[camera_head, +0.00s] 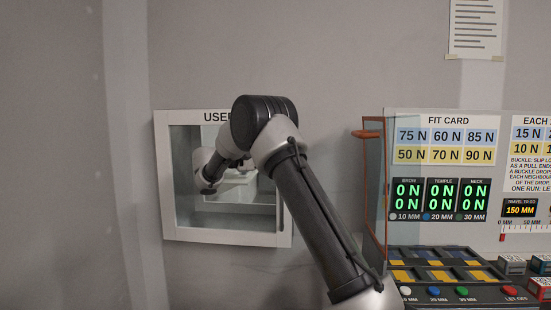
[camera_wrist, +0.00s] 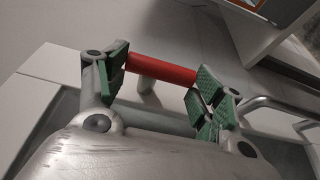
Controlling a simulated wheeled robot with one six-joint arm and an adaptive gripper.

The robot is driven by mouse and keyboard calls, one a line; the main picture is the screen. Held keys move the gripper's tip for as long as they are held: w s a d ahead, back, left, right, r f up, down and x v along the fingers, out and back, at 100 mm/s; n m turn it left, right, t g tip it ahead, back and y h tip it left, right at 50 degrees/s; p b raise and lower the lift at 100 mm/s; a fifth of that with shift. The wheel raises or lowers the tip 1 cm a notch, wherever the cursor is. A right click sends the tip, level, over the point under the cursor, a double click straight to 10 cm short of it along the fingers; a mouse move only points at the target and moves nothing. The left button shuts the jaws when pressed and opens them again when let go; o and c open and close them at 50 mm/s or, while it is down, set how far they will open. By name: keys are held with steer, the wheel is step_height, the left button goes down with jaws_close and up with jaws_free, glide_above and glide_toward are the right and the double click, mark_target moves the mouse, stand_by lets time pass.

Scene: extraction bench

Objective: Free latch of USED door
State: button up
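The USED door (camera_head: 168,236) is a white-framed glass panel on the wall at the left in the head view, with its label partly covered by my arm. My arm reaches across the front of the door, and my fingertips are not clear in that view. In the wrist view, my gripper (camera_wrist: 163,80) has its green-padded fingers spread well apart. A red bar (camera_wrist: 160,69) spans the gap at the fingertips, its ends meeting or passing behind the pads. I cannot tell whether the pads press on it, or whether it is the latch.
In the wrist view a bent silver bar (camera_wrist: 285,103) lies at the right, near pale frame pieces. In the head view a fit card board (camera_head: 443,122) and a control bench (camera_head: 440,255) stand at the right. A thin reddish-brown frame (camera_head: 368,190) rises beside the board.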

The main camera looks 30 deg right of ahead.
steer(key=o, duration=0.3)
steer(key=a, duration=0.4)
steer(key=w+a, duration=0.1)
steer(key=a, duration=0.3)
steer(key=w+a, duration=0.1)
steer(key=a, duration=0.2)
steer(key=shift+w+a+f, duration=0.1)
steer(key=shift+w+a, duration=0.15)
steer(key=shift+a, duration=0.15)
